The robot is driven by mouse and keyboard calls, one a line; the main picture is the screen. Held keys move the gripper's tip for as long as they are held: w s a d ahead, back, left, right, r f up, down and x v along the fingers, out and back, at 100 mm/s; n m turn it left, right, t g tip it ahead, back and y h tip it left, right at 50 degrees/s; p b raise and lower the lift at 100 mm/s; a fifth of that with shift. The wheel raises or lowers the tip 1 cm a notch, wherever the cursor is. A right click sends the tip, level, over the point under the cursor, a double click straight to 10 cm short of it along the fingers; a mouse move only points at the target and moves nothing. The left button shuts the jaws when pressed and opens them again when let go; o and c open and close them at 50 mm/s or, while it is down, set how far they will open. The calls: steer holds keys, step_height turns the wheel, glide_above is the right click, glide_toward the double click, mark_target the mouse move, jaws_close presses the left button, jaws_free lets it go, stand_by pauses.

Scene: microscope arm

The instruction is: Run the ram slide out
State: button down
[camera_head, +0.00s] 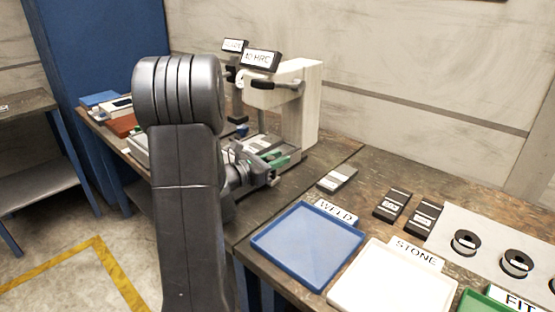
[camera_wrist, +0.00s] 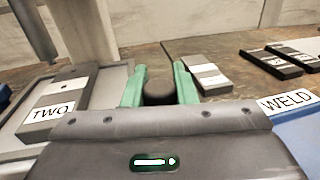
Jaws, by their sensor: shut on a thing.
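The cream upright machine (camera_head: 305,105) stands on the bench with a "40 HRC" sign on top and a dark handle at its head. At its foot is a light grey slide plate (camera_wrist: 122,76), which carries a grey block marked TWO (camera_wrist: 62,102). My gripper (camera_wrist: 159,86) has its green fingers on either side of a dark round knob (camera_wrist: 159,94) at the plate's edge and is shut on it. My arm hides part of the machine's base.
To the right are a blue WELD tray (camera_head: 308,245), a white STONE tray (camera_head: 393,280) and a green tray (camera_head: 483,303). A grey block (camera_head: 337,179) lies near the machine, with dark blocks (camera_head: 392,205) beyond. Some bare bench lies between them.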

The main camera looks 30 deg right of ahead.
steer(key=s+a, duration=0.2)
steer(key=a, duration=0.3)
steer(key=s+a, duration=0.2)
steer(key=a, duration=0.3)
steer(key=s+a, duration=0.2)
steer(key=a, duration=0.4)
steer(key=shift+s+b, duration=0.3)
steer(key=shift+s+a, duration=0.15)
steer(key=shift+a, duration=0.1)
steer(key=shift+f, duration=0.1)
steer(key=c, duration=1.5)
jaws_free()
steer(key=o, duration=0.3)
steer(key=shift+a, duration=0.2)
steer(key=shift+o, duration=0.2)
steer(key=s+a, duration=0.2)
steer(key=a, duration=1.1)
steer(key=shift+s+a+p, duration=0.3)
steer(key=shift+s+p, duration=0.1)
steer(key=shift+d, duration=0.2)
